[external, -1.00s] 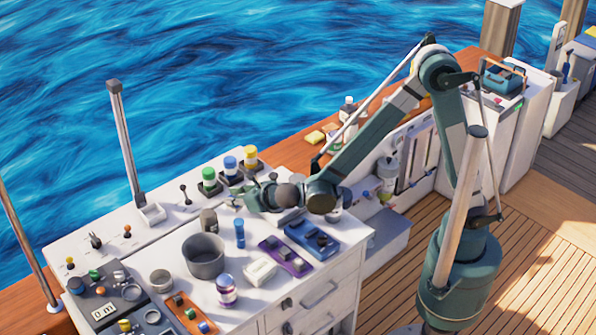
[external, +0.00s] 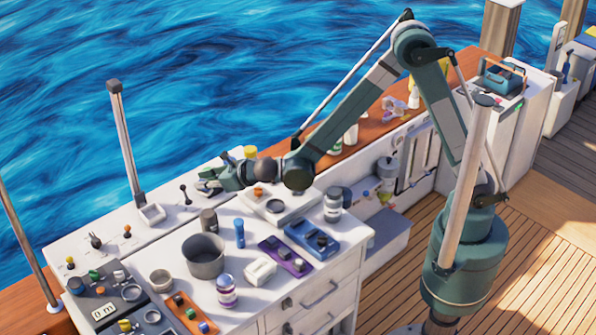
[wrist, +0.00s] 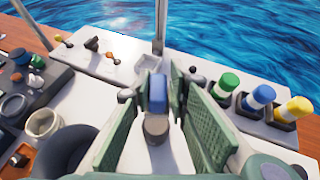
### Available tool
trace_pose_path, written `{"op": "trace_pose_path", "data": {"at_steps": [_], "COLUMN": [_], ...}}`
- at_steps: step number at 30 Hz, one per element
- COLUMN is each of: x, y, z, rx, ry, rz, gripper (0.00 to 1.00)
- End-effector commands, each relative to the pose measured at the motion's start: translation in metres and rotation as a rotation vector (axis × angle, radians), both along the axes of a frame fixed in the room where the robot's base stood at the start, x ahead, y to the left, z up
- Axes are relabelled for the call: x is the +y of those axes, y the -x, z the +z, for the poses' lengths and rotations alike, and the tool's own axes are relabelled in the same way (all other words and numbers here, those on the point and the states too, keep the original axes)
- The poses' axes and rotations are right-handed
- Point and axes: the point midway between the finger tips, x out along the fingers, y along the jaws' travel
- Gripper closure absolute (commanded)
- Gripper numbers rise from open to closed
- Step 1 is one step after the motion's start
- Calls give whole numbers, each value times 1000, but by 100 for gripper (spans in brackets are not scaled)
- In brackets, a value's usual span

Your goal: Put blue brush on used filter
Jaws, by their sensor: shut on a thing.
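My gripper (external: 205,184) is over the back panel of the white console, near the water side. In the wrist view its green fingers (wrist: 160,85) are shut on a blue piece, which I take as the blue brush (wrist: 157,90). In the external view I cannot make the brush out at the fingers. A dark grey cylinder (external: 209,220) stands upright on the console below the gripper, left of a blue cylinder (external: 239,232).
A grey pot (external: 204,256) and a small open cup (external: 161,281) stand nearby. Green (wrist: 227,84), blue (wrist: 261,97) and yellow (wrist: 293,109) capped knobs line the back panel. An upright post (external: 126,145) and small levers rise there. A purple block (external: 284,256) lies at the right.

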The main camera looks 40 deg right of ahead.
Motion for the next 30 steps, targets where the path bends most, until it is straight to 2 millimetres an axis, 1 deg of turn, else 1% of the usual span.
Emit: {"op": "trace_pose_path", "data": {"at_steps": [12,17,20,30], "x": [1,1,1,1], "y": [-1,-1,-1,-1], "z": [1,-4,-11,-48], "rx": [-2,-2,-2,-2], "ry": [-1,-1,-1,-1], "rz": [3,3,3,3], "gripper": [95,95,95,95]}}
